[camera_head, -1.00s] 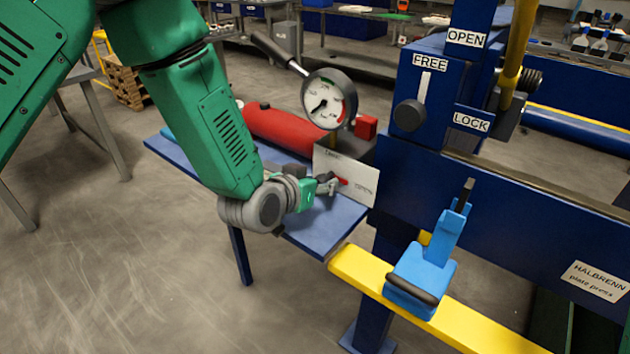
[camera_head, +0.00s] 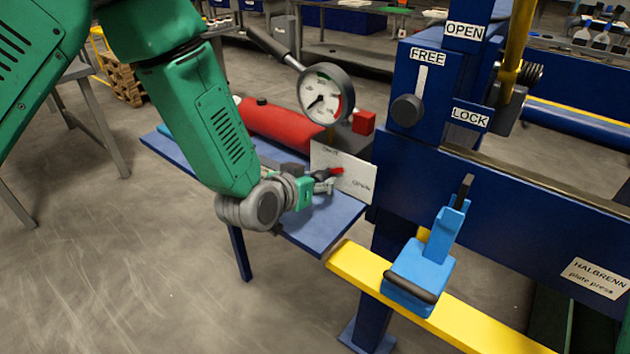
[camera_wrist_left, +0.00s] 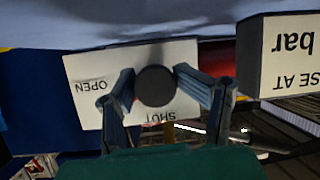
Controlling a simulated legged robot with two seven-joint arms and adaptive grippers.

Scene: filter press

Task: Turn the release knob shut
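The release knob shows as a dark round end (camera_wrist_left: 155,87) in the left wrist view, in front of a white plate (camera_wrist_left: 90,70) marked OPEN and SHUT. In the head view the plate (camera_head: 352,181) stands upright at the blue shelf's right end. The knob's red pointer (camera_head: 337,171) points up and right, between the two words. My left gripper (camera_head: 325,182) is at the knob; in the left wrist view its two fingers (camera_wrist_left: 155,88) close on it from both sides. My right gripper is out of view.
A gauge (camera_head: 326,94) with a dark handle (camera_head: 270,44) and a red cylinder (camera_head: 275,128) are behind the plate. The blue press column (camera_head: 415,80) is right of it. A light-blue clamp (camera_head: 420,265) sits on a yellow bar (camera_head: 465,325). Open floor lies left.

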